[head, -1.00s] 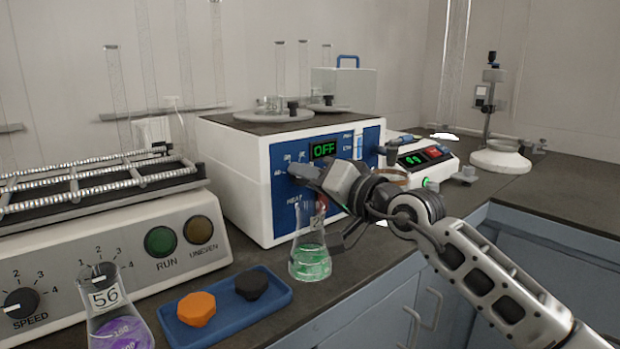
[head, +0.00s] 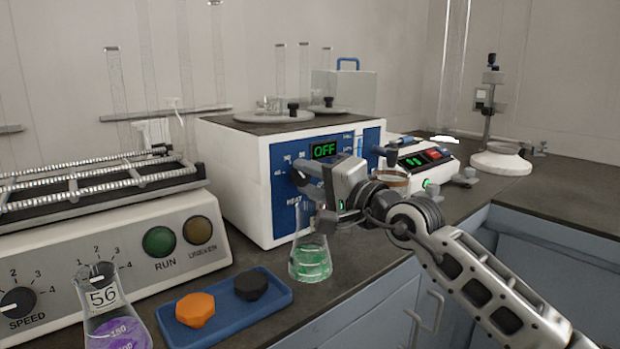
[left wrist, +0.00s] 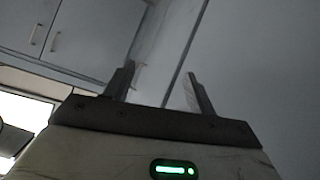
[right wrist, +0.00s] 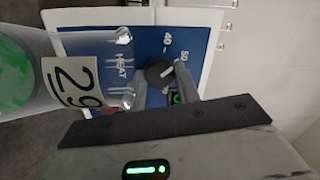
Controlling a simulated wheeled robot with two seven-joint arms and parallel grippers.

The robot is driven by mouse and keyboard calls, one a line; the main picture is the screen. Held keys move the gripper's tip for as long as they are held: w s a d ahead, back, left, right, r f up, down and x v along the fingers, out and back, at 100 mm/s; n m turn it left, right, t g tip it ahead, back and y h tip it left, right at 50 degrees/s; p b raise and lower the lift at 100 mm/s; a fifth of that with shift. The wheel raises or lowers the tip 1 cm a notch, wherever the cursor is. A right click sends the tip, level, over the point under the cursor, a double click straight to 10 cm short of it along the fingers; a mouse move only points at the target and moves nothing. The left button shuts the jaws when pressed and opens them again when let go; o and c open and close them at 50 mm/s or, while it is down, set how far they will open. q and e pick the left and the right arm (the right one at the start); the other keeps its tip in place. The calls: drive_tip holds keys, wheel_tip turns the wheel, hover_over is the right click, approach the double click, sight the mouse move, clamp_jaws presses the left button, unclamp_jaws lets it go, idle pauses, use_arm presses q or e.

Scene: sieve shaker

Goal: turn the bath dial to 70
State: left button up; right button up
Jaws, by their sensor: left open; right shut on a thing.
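The water bath (head: 235,180) is a white box with a blue front panel. Its green display (head: 325,150) reads OFF. The black bath dial (right wrist: 158,71) sits on that panel, with printed numbers around it, 40 and 50 readable in the right wrist view. Its pale pointer mark faces roughly the 50 side; the exact setting cannot be told. My right gripper (head: 302,180) reaches the panel from the right and is shut on the dial, one finger on each side (right wrist: 160,90). In the head view it partly hides the dial. My left gripper (left wrist: 160,85) is open and empty, facing cupboards and wall.
A flask with green liquid (head: 310,262) stands just below my right gripper; its label 29 (right wrist: 72,82) shows close by in the right wrist view. A blue tray (head: 225,308) holds an orange and a black piece. A shaker (head: 130,240) and a purple flask (head: 118,330) stand left.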

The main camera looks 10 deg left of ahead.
idle(0.3)
drive_tip(key=o, duration=1)
drive_tip(key=v, duration=1.6)
drive_tip(key=shift+s+m, duration=0.1)
drive_tip(key=shift+m, duration=0.2)
